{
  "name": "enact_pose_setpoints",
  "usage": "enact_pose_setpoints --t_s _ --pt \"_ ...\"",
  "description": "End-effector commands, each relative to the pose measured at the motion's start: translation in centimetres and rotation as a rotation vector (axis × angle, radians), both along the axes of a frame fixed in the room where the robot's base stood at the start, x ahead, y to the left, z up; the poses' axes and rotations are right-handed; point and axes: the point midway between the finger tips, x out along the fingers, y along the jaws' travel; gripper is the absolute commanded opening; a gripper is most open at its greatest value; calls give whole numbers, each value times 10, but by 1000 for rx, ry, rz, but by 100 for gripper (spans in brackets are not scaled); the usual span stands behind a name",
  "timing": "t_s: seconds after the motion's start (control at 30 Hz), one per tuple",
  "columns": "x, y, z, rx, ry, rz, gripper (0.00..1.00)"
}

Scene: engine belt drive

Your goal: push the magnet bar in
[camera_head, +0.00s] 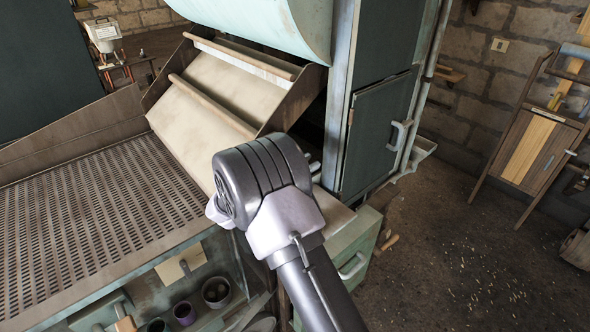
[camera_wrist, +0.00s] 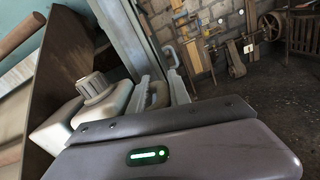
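I cannot identify the magnet bar for certain. In the wrist view, a pale faceted knob (camera_wrist: 94,86) on a rounded block stands beside the brown side plate of the chute (camera_wrist: 62,80); it may be the bar's outer end. My gripper's dark housing (camera_wrist: 170,150), with a green light, fills the bottom of that view, close to the knob. Whether they touch is unclear. In the head view, my wrist covers the chute's lower right corner and hides my fingertips. A small pale piece shows just right of my wrist. I cannot tell whether the fingers are open.
The sloping chute (camera_head: 215,92) carries crosswise rods. A perforated tray (camera_head: 90,225) lies at left, with pots below. A green cabinet with a handled door (camera_head: 378,135) stands right of the chute, above a drawer unit (camera_head: 352,255). Open floor (camera_head: 470,245) lies to the right.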

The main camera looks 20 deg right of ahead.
Motion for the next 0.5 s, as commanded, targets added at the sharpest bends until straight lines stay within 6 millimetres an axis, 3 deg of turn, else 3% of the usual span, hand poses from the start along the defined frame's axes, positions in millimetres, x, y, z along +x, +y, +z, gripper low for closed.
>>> enact_pose_setpoints --t_s 0.5 --pt "-38 105 0 0 -1 5 23"
